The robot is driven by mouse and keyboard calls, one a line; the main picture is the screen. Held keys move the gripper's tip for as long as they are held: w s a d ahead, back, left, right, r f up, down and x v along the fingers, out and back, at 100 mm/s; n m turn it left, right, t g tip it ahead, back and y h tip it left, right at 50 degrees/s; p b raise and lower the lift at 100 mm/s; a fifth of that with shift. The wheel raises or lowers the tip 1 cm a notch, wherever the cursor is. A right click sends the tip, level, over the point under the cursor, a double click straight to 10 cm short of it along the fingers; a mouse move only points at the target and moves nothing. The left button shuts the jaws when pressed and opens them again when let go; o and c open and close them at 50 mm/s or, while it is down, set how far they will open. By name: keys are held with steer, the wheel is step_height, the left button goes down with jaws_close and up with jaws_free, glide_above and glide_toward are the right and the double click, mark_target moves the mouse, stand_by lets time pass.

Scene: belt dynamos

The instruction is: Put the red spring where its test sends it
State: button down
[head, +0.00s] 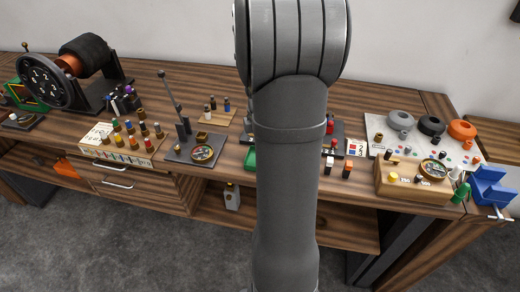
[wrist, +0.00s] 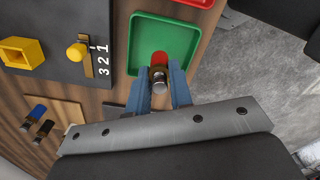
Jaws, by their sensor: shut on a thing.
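In the wrist view my gripper (wrist: 160,92) has its blue fingers closed on a small upright piece with a metallic end and a red part, which looks like the red spring (wrist: 159,59). The piece is at the near edge of a green tray (wrist: 139,42); I cannot tell whether it touches the tray. In the head view my arm hides the gripper and the spring. A corner of the green tray shows there beside the arm (head: 250,158).
In the wrist view a black panel (wrist: 55,62) carries a yellow knob (wrist: 76,52), the numbers 1, 2, 3 and a yellow square holder (wrist: 20,52). A red tray (wrist: 198,3) lies beyond. Left of the gripper is a wooden plate (wrist: 70,112) with small pegs. The head view shows a cluttered bench.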

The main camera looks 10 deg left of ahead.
steer(key=shift+f, duration=1.35)
steer(key=shift+f, duration=0.1)
steer(key=c, duration=1.3)
jaws_free()
step_height(320, 180, up, 12)
steer(key=shift+r, duration=0.1)
step_height(320, 180, down, 13)
steer(key=shift+r, duration=2.4)
